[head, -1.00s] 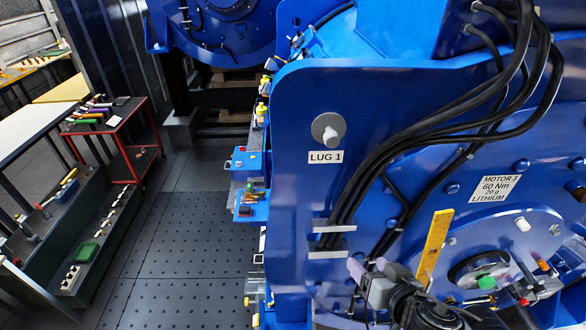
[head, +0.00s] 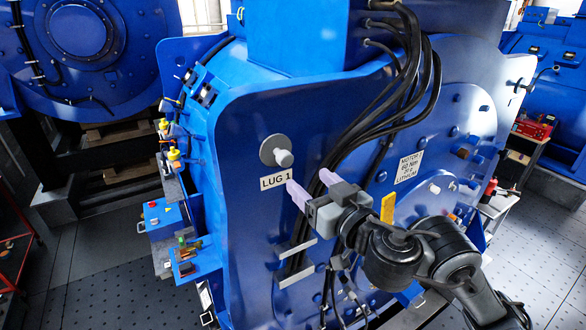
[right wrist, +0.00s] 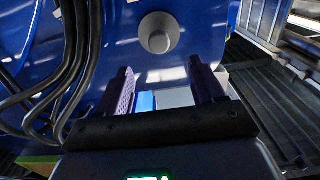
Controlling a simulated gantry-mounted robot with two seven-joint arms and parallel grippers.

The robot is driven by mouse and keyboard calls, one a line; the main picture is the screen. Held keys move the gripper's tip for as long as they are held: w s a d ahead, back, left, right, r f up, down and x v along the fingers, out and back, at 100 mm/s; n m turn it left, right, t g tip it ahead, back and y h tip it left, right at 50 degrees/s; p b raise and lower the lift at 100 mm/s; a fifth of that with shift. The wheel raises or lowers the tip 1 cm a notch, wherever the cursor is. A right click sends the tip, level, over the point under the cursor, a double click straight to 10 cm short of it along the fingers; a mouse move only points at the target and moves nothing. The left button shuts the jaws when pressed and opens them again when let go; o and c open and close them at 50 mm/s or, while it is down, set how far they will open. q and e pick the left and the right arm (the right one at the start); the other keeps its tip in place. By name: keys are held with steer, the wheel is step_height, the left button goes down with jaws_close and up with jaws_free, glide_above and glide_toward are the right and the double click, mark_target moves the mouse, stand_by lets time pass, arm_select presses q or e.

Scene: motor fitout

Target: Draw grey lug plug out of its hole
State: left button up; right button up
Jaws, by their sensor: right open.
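The grey lug plug (head: 284,158) is a pale round knob standing out from a darker grey disc on the blue motor face, above the LUG 1 label (head: 275,182). It is seated in the face, and no gripper touches it. My right gripper (head: 312,187) is open and empty, with pale purple finger pads, just below and to the right of the plug. In the right wrist view the plug (right wrist: 158,40) sits beyond the two spread fingertips, above the gap between them. My left gripper is not in view.
Black cables (head: 385,105) run down the motor face to the right of the plug and behind my right gripper. A yellow strip (head: 388,208) stands on the motor beside my right arm. The face around the plug is clear.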

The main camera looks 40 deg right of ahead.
mark_target(288, 161)
steer(key=w+b, duration=0.1)
steer(key=w, duration=0.2)
steer(key=w+d+b, duration=0.1)
steer(key=w, duration=0.2)
steer(key=w+b, duration=0.2)
steer(key=shift+w+d+f, duration=0.15)
steer(key=shift+w+d, duration=0.2)
steer(key=shift+w, duration=0.05)
steer(key=shift+w+d+b, duration=0.15)
steer(key=shift+w+b, duration=0.1)
steer(key=shift+w, duration=0.45)
steer(key=shift+w+d+b, duration=0.1)
steer(key=shift+w+b, duration=0.15)
steer(key=shift+w, duration=0.45)
jaws_close()
steer(key=shift+s, duration=0.15)
